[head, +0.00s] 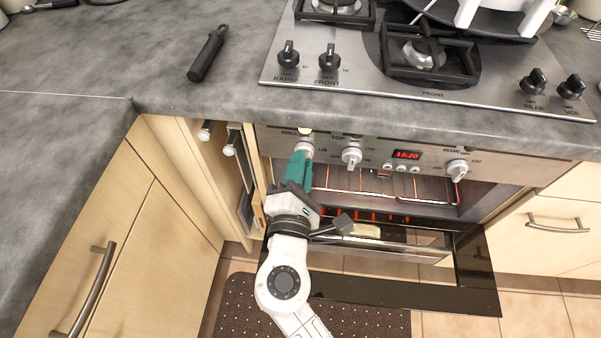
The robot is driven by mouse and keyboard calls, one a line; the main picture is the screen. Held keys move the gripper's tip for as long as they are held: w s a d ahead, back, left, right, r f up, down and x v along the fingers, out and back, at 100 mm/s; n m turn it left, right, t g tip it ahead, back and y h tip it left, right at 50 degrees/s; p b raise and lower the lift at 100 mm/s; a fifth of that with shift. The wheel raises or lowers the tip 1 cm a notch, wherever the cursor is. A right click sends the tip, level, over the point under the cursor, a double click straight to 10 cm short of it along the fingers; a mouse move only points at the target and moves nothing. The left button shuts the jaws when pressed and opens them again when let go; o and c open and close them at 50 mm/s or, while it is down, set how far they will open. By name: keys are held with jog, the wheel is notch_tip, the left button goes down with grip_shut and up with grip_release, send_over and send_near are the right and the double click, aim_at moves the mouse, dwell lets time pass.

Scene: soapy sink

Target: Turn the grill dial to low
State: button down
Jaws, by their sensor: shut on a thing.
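The grill dial (304,149) is a pale round knob at the left end of the oven's control panel. A "LO" mark shows on the panel just to its right. My gripper (301,161), with teal fingers, reaches up to this dial and is shut on it. The fingers hide the lower part of the dial, and its exact pointer direction cannot be made out. The "TOP" dial (351,156) and the "MAIN" dial (457,169) sit farther right on the same panel, apart from my gripper.
The oven door (410,284) hangs open below the panel, with glowing red bars and a wire rack above it. The worktop edge and hob (430,85) overhang the panel. A pull-out cupboard (228,150) stands open to the left of my gripper.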

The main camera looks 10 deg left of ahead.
jog(key=shift+m+b, duration=2.3)
jog(key=shift+m, duration=0.9)
jog(key=c, duration=1.2)
grip_release()
jog(key=shift+o, duration=0.2)
jog(key=s, duration=1)
jog(key=shift+s+a+p, duration=0.2)
jog(key=shift+s+p, duration=0.1)
jog(key=shift+s, duration=0.1)
